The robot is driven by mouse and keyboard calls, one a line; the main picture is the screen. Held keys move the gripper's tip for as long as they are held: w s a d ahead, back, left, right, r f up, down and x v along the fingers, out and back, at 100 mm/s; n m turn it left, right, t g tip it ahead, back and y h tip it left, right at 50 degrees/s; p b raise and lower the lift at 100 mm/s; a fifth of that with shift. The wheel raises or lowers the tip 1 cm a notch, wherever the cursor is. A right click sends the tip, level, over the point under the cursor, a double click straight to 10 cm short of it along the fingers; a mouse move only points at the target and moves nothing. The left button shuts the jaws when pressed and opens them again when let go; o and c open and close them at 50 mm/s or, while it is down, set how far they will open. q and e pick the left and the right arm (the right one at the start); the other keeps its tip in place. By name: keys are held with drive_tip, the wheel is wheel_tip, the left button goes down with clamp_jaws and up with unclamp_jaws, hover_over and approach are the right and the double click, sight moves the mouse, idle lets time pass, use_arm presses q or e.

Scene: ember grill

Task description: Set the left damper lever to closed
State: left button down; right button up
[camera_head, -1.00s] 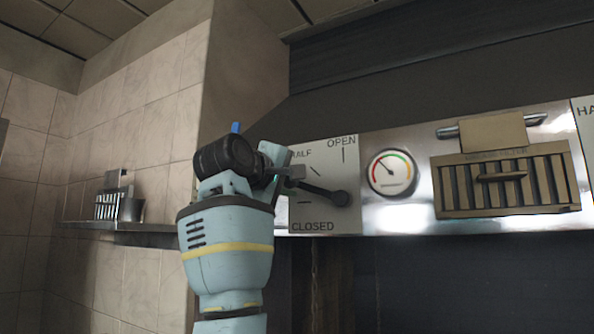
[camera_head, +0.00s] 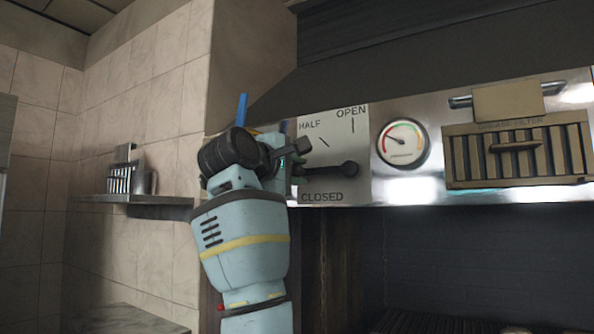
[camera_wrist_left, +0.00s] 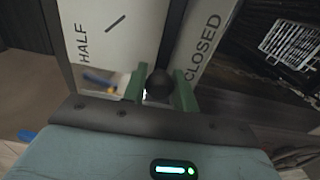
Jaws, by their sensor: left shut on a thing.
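The left damper lever (camera_head: 328,171) is a dark bar on a white plate (camera_head: 338,122) marked OPEN, HALF and CLOSED. Its round hub is at the right and the bar points left, about level, just above the word CLOSED. The closed tick is not visible; the lever or gripper seems to cover it. My left gripper (camera_head: 295,160) is at the lever's left end and partly hides it. In the left wrist view, its green fingers (camera_wrist_left: 160,88) are shut on the lever's dark round knob (camera_wrist_left: 158,82). My right gripper is not in view.
A round gauge (camera_head: 403,142) and a grease filter (camera_head: 517,152) are on the steel panel to the right. A wall shelf (camera_head: 135,200) with metal containers is at the left. The dark grill opening lies below the panel.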

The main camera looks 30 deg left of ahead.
use_arm(q)
drive_tip(key=shift+w+f, duration=0.1)
drive_tip(key=shift+f, duration=0.15)
drive_tip(key=c, duration=1.1)
unclamp_jaws()
drive_tip(key=shift+c, duration=0.2)
drive_tip(key=shift+r, duration=0.1)
drive_tip(key=shift+s, duration=0.25)
drive_tip(key=shift+s, duration=0.3)
drive_tip(key=s, duration=0.7)
drive_tip(key=shift+a, duration=0.15)
